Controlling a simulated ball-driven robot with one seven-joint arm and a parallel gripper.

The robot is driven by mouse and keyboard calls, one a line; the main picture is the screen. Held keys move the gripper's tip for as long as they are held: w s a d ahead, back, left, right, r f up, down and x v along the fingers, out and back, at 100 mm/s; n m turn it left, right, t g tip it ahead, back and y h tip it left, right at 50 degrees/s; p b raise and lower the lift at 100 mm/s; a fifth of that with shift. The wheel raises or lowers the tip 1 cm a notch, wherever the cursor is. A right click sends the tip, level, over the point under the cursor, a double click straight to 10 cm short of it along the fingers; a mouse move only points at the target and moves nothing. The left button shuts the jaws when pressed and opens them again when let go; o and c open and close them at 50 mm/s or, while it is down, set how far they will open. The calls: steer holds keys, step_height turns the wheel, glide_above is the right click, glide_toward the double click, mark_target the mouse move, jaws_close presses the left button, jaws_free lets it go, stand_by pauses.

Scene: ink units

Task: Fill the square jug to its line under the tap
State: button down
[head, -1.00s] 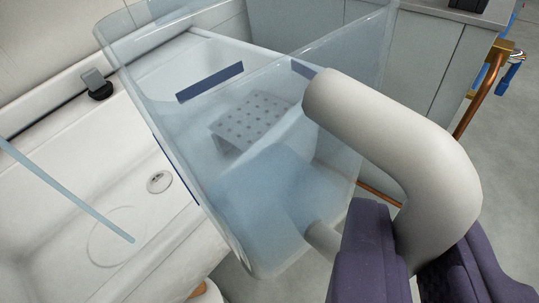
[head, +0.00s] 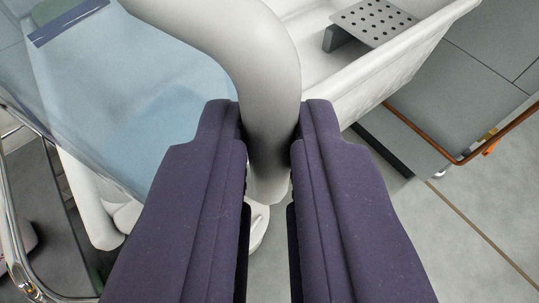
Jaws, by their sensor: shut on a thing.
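The square jug (head: 150,95) is clear and bluish. It fills the upper left of the head view, partly cut off by the frame. A dark blue line (head: 68,22) is marked on its wall near the top left. Pale blue water seems to be inside; I cannot tell its exact level against the line. My gripper (head: 268,150) has purple padded fingers shut on the jug's thick white handle (head: 262,60), one finger on each side. The tap is not in view.
A white basin (head: 400,62) with a perforated grey plate (head: 374,22) is at upper right. Grey cabinets (head: 470,90) and a copper pipe (head: 425,132) are to the right. A chrome rail (head: 14,245) is at lower left. Grey floor (head: 430,230) shows at lower right.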

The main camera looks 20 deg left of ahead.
steer(key=w+d+r+b+x, duration=0.1)
steer(key=b+x, duration=0.3)
steer(key=x, duration=1.3)
steer(key=shift+w+d+r, duration=0.45)
steer(key=shift+w+r, duration=0.15)
steer(key=shift+w, duration=0.1)
stand_by(5.6)
